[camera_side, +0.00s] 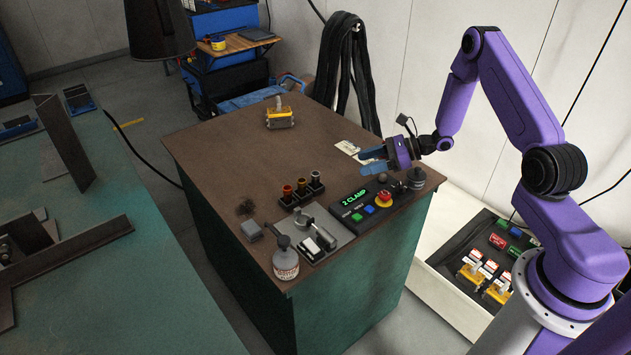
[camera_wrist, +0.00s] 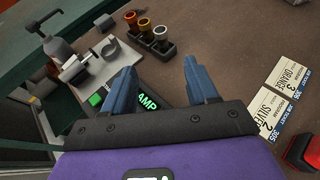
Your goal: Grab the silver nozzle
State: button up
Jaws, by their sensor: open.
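The silver nozzle (camera_side: 315,177) stands upright at the right end of a small black rack. It also shows in the wrist view (camera_wrist: 160,33), right of two orange and gold nozzles. The black rack (camera_wrist: 166,47) holds all three in a row. My gripper (camera_side: 371,160) is open and empty, above the table near its right edge, to the right of the rack and apart from it. In the wrist view its two blue fingers (camera_wrist: 158,72) are spread, with the silver nozzle beyond the gap between them.
A control panel (camera_side: 341,213) with a lit "2 CLAMP" display lies in front of my gripper. A grey plate (camera_side: 325,245) with a small fixture and a bottle (camera_side: 286,265) stand at the front. Job cards (camera_wrist: 260,118) lie nearby. A yellow block (camera_side: 280,118) sits farther back; the table's middle is clear.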

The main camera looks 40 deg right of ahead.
send_near(315, 182)
jog(key=shift+w+a, duration=0.25)
jog(key=shift+w, duration=0.3)
jog(key=shift+w+a, duration=0.3)
jog(key=shift+w, duration=0.2)
jog(key=shift+r+x, duration=0.15)
jog(key=shift+x, duration=1.25)
jog(key=shift+r+x, duration=0.15)
jog(key=shift+x, duration=1.25)
jog(key=shift+w, duration=0.2)
jog(key=shift+c, duration=0.3)
grip_shut()
